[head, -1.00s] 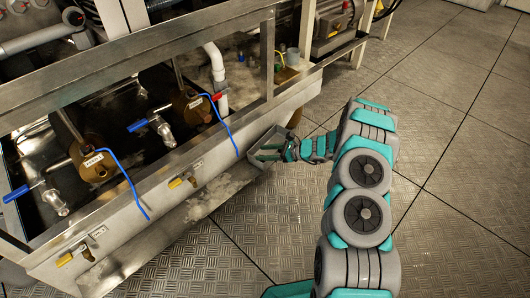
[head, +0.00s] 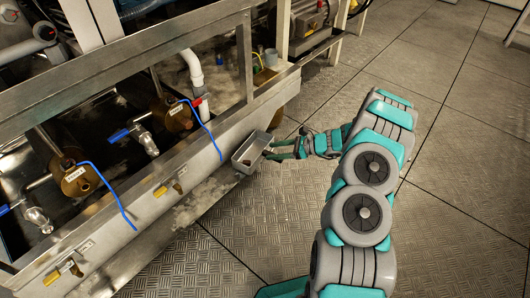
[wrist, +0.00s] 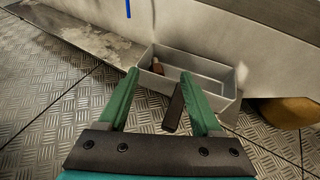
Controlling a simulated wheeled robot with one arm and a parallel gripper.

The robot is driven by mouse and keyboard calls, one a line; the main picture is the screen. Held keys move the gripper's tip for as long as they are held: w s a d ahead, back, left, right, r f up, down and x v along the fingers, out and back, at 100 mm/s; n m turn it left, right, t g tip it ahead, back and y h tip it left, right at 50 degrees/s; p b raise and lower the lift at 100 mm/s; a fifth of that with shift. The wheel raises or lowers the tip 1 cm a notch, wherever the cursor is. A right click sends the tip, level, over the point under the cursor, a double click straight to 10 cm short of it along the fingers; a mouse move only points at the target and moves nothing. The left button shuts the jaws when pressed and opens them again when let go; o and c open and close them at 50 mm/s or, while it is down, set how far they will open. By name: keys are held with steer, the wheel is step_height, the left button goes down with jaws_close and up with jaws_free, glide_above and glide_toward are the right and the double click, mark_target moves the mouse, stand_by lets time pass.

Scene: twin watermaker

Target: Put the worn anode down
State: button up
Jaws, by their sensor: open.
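A small grey open-topped tray (head: 238,165) sits at the low ledge of the metal tank. It also shows in the wrist view (wrist: 225,88), where a small reddish-brown piece (wrist: 158,67) lies inside at its left end; this looks like the worn anode. My gripper (head: 270,150) is open beside the right side of the tray. In the wrist view its green fingers (wrist: 160,76) stand apart at the tray's near wall, with the piece clear of them. A dark bar (wrist: 173,108) shows between the fingers at that wall; I cannot tell what it is.
The tank (head: 145,205) with brass fittings, blue-handled valves and blue cords fills the left. A stained ledge (head: 190,208) runs along its foot. A rounded brown object (wrist: 290,112) stands right of the tray. The plated floor at right is clear.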

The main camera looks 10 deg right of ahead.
steer(key=s+a+r+n+g+h, duration=0.1)
steer(key=s+a+r+n+g, duration=0.3)
steer(key=s+a+r+n, duration=0.4)
steer(key=s+a+r+n+g+h, duration=0.1)
steer(key=s+a+r+n+g, duration=0.25)
steer(key=s+a+r, duration=0.65)
steer(key=s+d+r+n+g+h, duration=0.1)
steer(key=s+d+r+n+h, duration=0.1)
steer(key=s+r+n, duration=0.35)
steer(key=s+d+r+n+h, duration=0.2)
steer(key=s+h, duration=0.1)
steer(key=s, duration=0.6)
steer(key=s+d+n+h, duration=0.2)
steer(key=s+d, duration=0.2)
steer(key=s, duration=0.2)
steer(key=s+d+r+n+h, duration=0.1)
steer(key=s+d+n+h, duration=0.1)
steer(key=s, duration=0.4)
steer(key=shift+s+d+r+t+h, duration=0.15)
steer(key=shift+s+d+t+h, duration=0.3)
steer(key=shift+d, duration=0.45)
